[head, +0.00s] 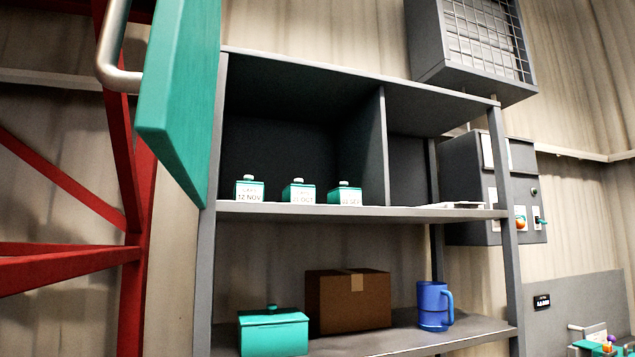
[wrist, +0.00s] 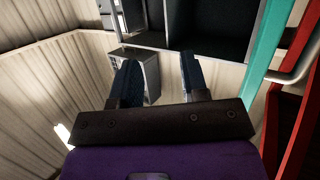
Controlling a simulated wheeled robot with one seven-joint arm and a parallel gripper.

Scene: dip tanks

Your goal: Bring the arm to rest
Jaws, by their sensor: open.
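My gripper (wrist: 158,60) shows only in the wrist view. Its two dark fingers stand apart with nothing between them, so it is open and empty. Beyond the fingers is a grey cabinet with dark compartments (wrist: 205,30), and a grey box (wrist: 135,58) on the ribbed wall lies behind the left finger. No part of my arm shows in the head view.
A teal door (head: 182,90) with a metal handle stands open at the shelf unit's left. Three labelled teal jars (head: 298,193) stand on the upper shelf. Below are a teal box (head: 273,332), a cardboard box (head: 348,300) and a blue mug (head: 433,306). Red beams (head: 133,200) stand left.

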